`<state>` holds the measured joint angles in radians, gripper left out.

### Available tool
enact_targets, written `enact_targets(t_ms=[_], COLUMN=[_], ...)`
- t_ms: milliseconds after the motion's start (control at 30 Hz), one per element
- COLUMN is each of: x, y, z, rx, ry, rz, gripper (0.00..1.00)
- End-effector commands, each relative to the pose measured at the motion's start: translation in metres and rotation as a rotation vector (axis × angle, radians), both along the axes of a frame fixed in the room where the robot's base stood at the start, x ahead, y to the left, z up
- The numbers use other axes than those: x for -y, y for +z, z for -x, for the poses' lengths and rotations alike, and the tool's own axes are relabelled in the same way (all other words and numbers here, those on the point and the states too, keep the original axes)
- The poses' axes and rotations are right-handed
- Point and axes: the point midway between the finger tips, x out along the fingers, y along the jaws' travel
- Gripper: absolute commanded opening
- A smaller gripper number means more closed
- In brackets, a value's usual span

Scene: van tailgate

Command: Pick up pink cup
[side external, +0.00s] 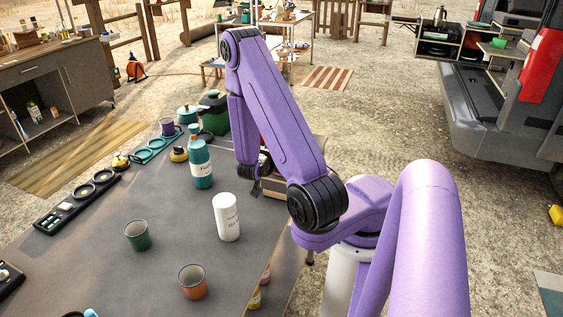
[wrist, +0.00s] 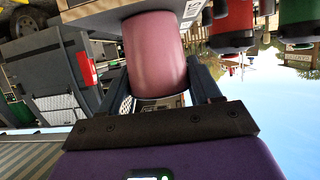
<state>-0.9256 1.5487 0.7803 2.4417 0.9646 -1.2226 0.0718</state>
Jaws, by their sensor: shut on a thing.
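The pink cup (wrist: 157,50) fills the middle of the wrist view, with its smooth side facing me. My gripper (wrist: 163,78) is shut on it, one dark finger on each side. The cup's far end reaches a wooden-edged surface at the top of the view; I cannot tell whether they touch. In the side view my gripper (side external: 257,184) is low behind the purple arm, near the box at the table's far right edge. The cup cannot be seen there.
On the grey table (side external: 95,255) stand a teal bottle (side external: 201,165), a white canister (side external: 226,218), a green cup (side external: 138,236) and an orange cup (side external: 193,283). A green pot (side external: 214,119) is near my arm.

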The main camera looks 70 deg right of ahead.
Motion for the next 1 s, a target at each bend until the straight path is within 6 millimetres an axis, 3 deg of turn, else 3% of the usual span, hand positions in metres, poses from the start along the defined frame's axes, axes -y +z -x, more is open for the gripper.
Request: enact_targets(t_ms=[367, 1000], x=[0.001, 0.0], y=[0.013, 0.088], z=[-0.001, 0.0], rx=[0.002, 0.004], ry=[-0.001, -0.002], rz=[0.002, 0.004], gripper=[0.32, 0.32])
